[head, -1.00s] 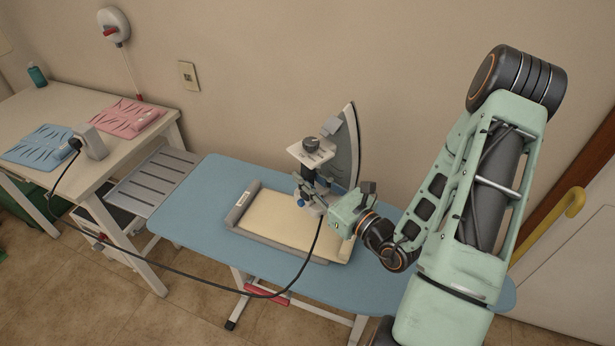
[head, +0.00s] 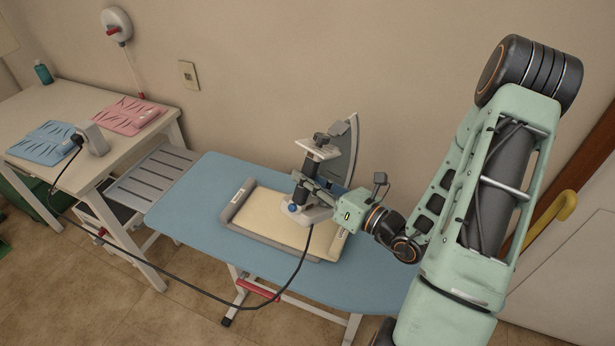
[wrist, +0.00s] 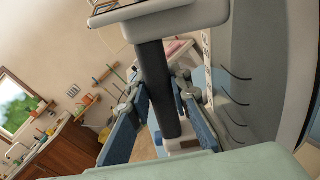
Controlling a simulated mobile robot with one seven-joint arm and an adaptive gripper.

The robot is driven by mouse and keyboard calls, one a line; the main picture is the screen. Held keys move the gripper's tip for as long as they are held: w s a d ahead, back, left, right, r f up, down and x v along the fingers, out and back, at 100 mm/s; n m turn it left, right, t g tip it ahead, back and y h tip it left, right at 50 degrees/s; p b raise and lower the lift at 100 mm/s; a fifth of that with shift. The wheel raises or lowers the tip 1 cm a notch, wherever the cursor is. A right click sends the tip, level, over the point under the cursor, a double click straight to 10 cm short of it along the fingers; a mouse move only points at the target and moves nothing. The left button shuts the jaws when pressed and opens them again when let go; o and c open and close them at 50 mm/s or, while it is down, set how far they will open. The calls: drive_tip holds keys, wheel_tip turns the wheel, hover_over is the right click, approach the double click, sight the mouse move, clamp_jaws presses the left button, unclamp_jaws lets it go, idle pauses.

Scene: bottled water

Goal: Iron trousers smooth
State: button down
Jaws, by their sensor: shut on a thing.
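My gripper (head: 310,190) is shut on the dark upright handle of the iron (head: 342,160). In the wrist view, the black handle (wrist: 160,90) stands between the two blue fingers. The iron is upright, its grey soleplate turned toward the wall and its pale end low over the board. I cannot tell whether that end touches what lies below.
The black cord (head: 175,278) sags from the iron across the board's front to a grey plug block (head: 95,138) on the left table (head: 60,105). Folded blue (head: 42,143) and pink (head: 130,115) cloths lie there. A slatted rack (head: 155,177) adjoins the board. The wall is close behind.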

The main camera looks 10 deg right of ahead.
sight(317, 219)
drive_tip(key=m, duration=0.1)
drive_tip(key=r+m+y, duration=0.1)
drive_tip(key=m, duration=0.1)
drive_tip(key=shift+s+a+r+g, duration=0.15)
drive_tip(key=shift+s+r+g, duration=0.15)
drive_tip(key=shift+s, duration=0.1)
drive_tip(key=m, duration=0.1)
drive_tip(key=s+m+g+y, duration=0.1)
drive_tip(key=shift+a+r+m+p, duration=0.1)
drive_tip(key=shift+r+m+p, duration=0.15)
drive_tip(key=shift+m+p, duration=0.05)
drive_tip(key=shift+s+a+r+m+g+y, duration=0.15)
drive_tip(key=shift+s+m+g+y, duration=0.15)
drive_tip(key=shift+m, duration=0.3)
drive_tip(key=shift+s+d+r+m+g+y, duration=0.1)
drive_tip(key=shift+s+m+g+y, duration=0.15)
drive_tip(key=shift+m, duration=0.35)
drive_tip(key=shift+s+r+m+g+y, duration=0.1)
drive_tip(key=shift+s+m+g+y, duration=0.25)
drive_tip(key=shift+s+m+g, duration=0.35)
wheel_tip(317, 219, down, 9)
drive_tip(key=b, duration=0.8)
drive_tip(key=shift+b, duration=0.3)
drive_tip(key=shift+f+b, duration=0.8)
drive_tip(key=shift+f, duration=0.7)
drive_tip(key=shift+w, duration=0.1)
